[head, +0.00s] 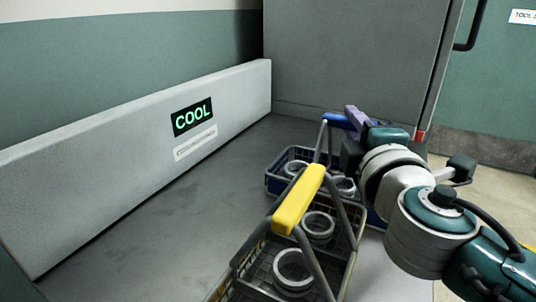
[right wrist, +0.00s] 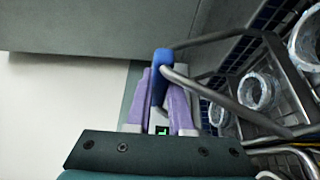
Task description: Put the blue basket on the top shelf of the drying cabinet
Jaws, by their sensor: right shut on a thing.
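The blue basket (head: 275,184) stands on the grey surface behind a yellow-handled basket and holds pale rings. Its blue handle (head: 336,121) is raised on grey metal arms. My right gripper (head: 350,117) reaches in from the right and is shut on that handle. In the right wrist view its purple fingers (right wrist: 163,90) sit on both sides of the blue grip (right wrist: 162,62). My arm hides part of the basket's right side. No drying cabinet shelf can be made out. My left gripper is out of view.
The yellow-handled basket (head: 250,268), with rings in it, stands close in front of the blue one. A low pale wall with a lit COOL sign (head: 192,117) runs along the left. A tall grey panel (head: 350,55) rises behind. The grey surface at left is clear.

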